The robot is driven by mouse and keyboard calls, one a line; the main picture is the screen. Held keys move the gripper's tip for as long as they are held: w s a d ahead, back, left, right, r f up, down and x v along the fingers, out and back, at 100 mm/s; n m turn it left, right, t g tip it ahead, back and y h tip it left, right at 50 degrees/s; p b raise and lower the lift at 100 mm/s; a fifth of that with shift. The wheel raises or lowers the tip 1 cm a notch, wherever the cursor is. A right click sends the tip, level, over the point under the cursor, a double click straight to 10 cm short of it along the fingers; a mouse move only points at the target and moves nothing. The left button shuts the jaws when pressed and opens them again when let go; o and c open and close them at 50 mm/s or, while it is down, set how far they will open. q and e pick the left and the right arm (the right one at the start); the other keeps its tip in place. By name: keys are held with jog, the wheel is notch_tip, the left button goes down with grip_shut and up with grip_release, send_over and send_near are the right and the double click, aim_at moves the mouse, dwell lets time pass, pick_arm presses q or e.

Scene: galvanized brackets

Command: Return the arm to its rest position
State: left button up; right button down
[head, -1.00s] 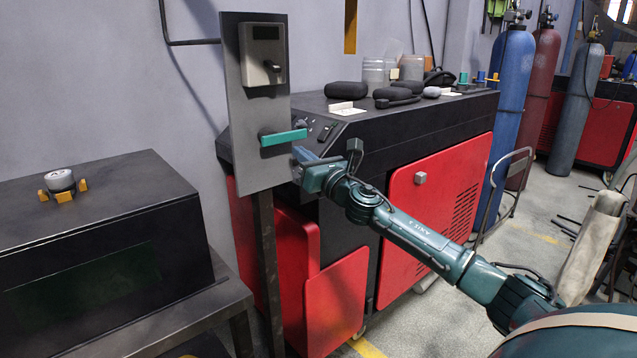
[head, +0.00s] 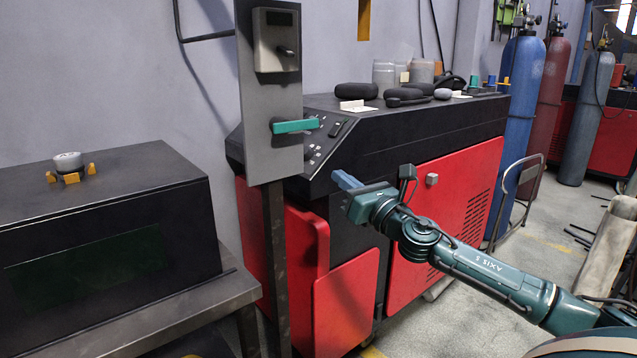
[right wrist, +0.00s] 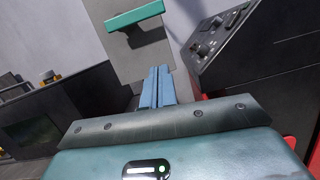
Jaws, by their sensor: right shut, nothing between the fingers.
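My right gripper (head: 345,181) is in front of the black and red machine, to the right of and below the teal lever handle (head: 296,126). Its blue fingers lie together, empty, and it touches nothing that I can see. In the right wrist view the shut fingers (right wrist: 157,88) point toward the grey panel, with the teal handle (right wrist: 135,15) beyond them. The handle sits level on the upright grey panel (head: 273,95). My left gripper is not in view.
The black and red machine (head: 440,190) stands close behind my right arm, with pouches and jars on top. A dark box (head: 100,235) on a metal bench carries a small grey and yellow part (head: 70,165). Gas cylinders (head: 520,110) stand at right. Floor beside the machine is partly clear.

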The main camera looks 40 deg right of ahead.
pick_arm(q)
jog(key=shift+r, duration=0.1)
